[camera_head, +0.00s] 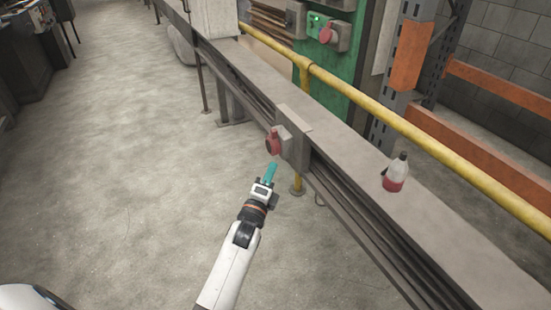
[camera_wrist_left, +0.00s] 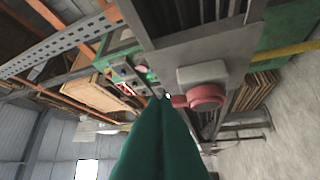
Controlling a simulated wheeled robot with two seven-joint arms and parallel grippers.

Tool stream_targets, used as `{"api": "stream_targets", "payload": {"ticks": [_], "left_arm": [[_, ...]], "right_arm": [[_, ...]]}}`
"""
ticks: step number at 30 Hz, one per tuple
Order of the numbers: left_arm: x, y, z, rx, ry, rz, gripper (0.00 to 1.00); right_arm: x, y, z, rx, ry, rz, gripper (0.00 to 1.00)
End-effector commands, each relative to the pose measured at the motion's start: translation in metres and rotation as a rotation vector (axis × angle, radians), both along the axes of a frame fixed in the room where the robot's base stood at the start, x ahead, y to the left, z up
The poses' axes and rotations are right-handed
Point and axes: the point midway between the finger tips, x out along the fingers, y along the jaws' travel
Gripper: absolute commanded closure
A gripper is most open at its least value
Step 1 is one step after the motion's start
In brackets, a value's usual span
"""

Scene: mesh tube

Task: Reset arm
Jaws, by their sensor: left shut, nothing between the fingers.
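My left gripper (camera_head: 271,173) is in the middle of the head view, with its teal fingers shut and nothing between them. Its fingertips are just below and left of a red round button (camera_head: 272,142) on a grey box (camera_head: 293,143) fixed to the side of the rail. In the left wrist view the shut teal fingers (camera_wrist_left: 165,105) fill the lower middle, and the red button (camera_wrist_left: 205,97) shows to their right. I cannot tell from these views whether the fingertips touch it. My right gripper is in neither view.
A long grey rail (camera_head: 345,165) runs diagonally, with a yellow pipe (camera_head: 410,135) behind it. A bottle with red liquid (camera_head: 396,175) stands on the rail. A green cabinet (camera_head: 334,75) and orange rack beams (camera_head: 450,140) are beyond. The concrete floor (camera_head: 130,170) at left is clear.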

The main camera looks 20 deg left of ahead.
Motion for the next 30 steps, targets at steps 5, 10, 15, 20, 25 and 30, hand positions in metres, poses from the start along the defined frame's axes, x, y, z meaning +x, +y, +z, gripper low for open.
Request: {"api": "stream_targets", "payload": {"ticks": [5, 10, 15, 20, 25, 30], "left_arm": [[-0.012, -0.001, -0.001, 0.0, 0.0, 0.0, 1.0], [-0.012, -0.001, -0.001, 0.0, -0.001, 0.0, 1.0], [-0.012, -0.001, -0.001, 0.0, -0.001, 0.0, 1.0], [-0.012, -0.001, -0.001, 0.0, 0.0, 0.0, 1.0], [-0.022, 0.002, -0.012, -0.102, 0.073, -0.002, 1.0], [-0.067, 0.003, -0.049, -0.483, 0.318, 0.031, 1.0]], "right_arm": [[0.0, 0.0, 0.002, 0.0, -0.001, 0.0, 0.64], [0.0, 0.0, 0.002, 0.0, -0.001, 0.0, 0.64], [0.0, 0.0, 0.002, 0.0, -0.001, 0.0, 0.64], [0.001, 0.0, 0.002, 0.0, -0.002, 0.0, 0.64], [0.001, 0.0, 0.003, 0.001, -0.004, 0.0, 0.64], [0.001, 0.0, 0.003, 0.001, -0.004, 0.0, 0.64]]}}
